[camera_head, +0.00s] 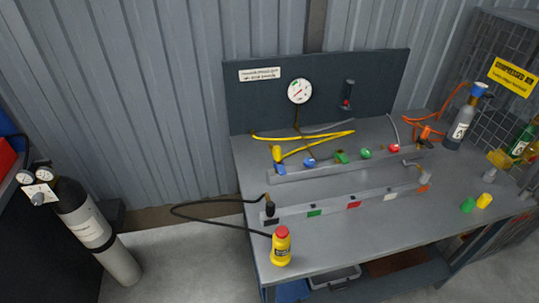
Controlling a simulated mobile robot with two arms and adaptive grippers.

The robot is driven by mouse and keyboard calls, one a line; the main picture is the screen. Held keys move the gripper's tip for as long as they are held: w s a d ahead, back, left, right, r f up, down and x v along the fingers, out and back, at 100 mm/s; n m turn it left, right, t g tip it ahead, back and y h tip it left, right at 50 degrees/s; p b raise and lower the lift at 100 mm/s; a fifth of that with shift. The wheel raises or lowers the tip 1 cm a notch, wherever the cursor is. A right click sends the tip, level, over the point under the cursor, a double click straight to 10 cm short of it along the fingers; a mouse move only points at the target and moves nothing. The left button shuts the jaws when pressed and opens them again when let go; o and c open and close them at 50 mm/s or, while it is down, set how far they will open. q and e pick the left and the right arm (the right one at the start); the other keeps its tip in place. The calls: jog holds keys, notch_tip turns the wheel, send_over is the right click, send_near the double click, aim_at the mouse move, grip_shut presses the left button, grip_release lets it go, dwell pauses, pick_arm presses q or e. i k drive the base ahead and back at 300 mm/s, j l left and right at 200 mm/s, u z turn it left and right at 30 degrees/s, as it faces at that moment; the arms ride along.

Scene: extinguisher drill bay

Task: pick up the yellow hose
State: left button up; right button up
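The yellow hose (345,132) lies in a narrow loop at the back left of the grey workbench (350,245). Its bend points right, and one strand runs left toward the bench's back left corner. The lower strand runs down left to a yellow fitting (277,153) at the left end of the rear rail (340,168). Neither of my grippers shows in the head view.
A yellow bottle with a red cap (281,247) stands at the front left bench edge. A black hose (190,214) loops off the left edge. Orange hose (450,98) and a grey cylinder (461,125) are at the back right. A gauge (300,91) hangs behind the yellow hose.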

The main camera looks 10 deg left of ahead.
aim_at(275, 150)
jog(key=i+j+z, duration=0.1)
jog(key=j+z, duration=0.35)
jog(key=j, duration=0.35)
jog(key=j+z, duration=0.4)
jog(key=j, duration=0.35)
jog(key=k, duration=0.05)
